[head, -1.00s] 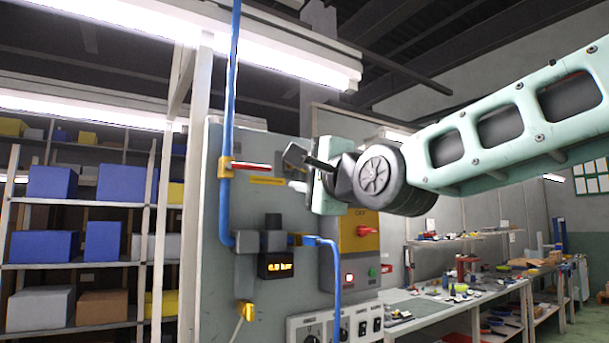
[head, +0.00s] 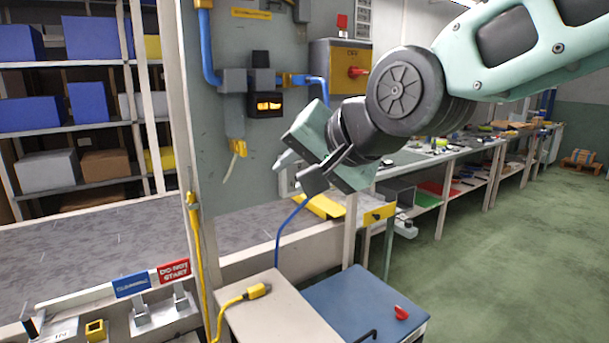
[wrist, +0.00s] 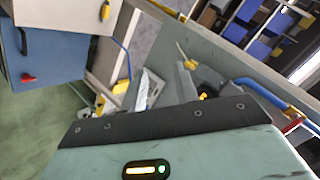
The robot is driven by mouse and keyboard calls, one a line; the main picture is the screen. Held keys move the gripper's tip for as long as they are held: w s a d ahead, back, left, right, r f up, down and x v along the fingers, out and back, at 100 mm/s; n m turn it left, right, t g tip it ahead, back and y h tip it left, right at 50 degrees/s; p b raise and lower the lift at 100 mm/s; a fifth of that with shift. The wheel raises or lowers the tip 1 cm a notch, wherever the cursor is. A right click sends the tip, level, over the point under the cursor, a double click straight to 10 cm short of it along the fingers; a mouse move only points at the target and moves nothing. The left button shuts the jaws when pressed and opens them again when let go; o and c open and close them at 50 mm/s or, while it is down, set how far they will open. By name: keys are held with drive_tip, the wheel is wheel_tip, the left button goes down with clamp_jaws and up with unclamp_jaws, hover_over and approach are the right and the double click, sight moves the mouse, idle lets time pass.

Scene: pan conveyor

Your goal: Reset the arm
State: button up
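My arm reaches in from the upper right in the head view. My pale green gripper (head: 284,161) hangs in the air in front of the grey control panel (head: 248,150), with its fingers toward the left. In the wrist view, my gripper (wrist: 166,78) shows two grey fingers with a gap between them and nothing held. The wrist housing with a small green light fills the bottom of that view. In the head view the fingers are partly hidden by the gripper's body.
A blue-topped cabinet (head: 355,300) and a beige box top (head: 280,312) with a yellow plug (head: 258,290) stand below the gripper. A red-knobbed switch box (head: 338,68) is behind the arm. A workbench (head: 470,148) runs back right. Green floor (head: 520,250) lies open at right.

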drive_tip(key=s+d+f+n+g+h, duration=0.3)
drive_tip(key=s+d+f, duration=0.4)
drive_tip(key=s+f, duration=0.3)
drive_tip(key=s+d+f+n+g+h, duration=0.3)
drive_tip(key=s+d+f+n+g, duration=0.2)
drive_tip(key=s+f, duration=0.5)
drive_tip(key=s+d+n, duration=0.2)
drive_tip(key=d, duration=0.1)
drive_tip(key=shift+s+g+h, duration=0.2)
drive_tip(key=shift+g+h, duration=0.1)
drive_tip(key=shift+h, duration=0.1)
